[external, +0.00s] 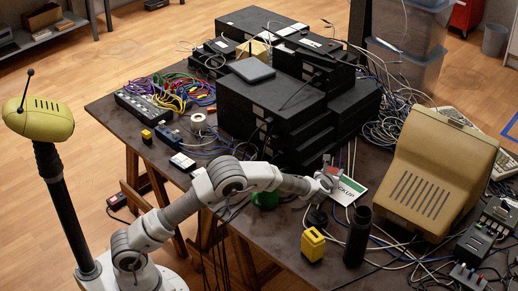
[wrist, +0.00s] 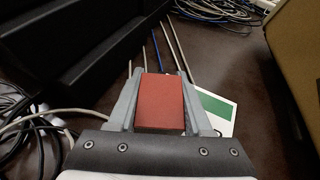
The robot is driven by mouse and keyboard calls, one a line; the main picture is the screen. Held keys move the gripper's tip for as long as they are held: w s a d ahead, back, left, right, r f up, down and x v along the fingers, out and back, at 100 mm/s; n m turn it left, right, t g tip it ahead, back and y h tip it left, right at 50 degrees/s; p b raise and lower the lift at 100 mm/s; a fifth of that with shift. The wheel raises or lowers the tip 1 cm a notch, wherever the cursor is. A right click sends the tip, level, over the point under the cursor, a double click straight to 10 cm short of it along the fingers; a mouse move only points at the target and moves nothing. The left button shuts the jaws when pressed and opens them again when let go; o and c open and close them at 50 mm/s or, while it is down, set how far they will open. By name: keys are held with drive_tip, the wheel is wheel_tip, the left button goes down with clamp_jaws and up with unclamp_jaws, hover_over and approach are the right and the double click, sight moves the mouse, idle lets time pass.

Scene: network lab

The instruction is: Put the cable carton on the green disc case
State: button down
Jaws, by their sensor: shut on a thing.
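My gripper (external: 328,172) is shut on a small red carton, which I take to be the cable carton (wrist: 160,100). One finger is on each side of it in the wrist view. The green disc case (external: 348,187) is a flat green and white case with lettering on the dark table, just right of my gripper in the external view. In the wrist view the green disc case (wrist: 217,105) shows beyond the right finger, which hides part of it. The carton appears above the table beside the case; its exact height is unclear.
Stacked black network boxes (external: 270,115) stand behind and left. A beige monitor (external: 435,175) stands right of the case. A dark cylinder (external: 357,237) and a yellow block (external: 313,244) stand in front. Loose cables (wrist: 185,60) lie around the case.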

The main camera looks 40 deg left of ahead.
drive_tip(key=shift+f, duration=0.2)
drive_tip(key=shift+c, duration=1.6)
unclamp_jaws()
drive_tip(key=shift+r, duration=0.1)
drive_tip(key=shift+r, duration=0.25)
drive_tip(key=p+v, duration=0.2)
drive_tip(key=v, duration=1)
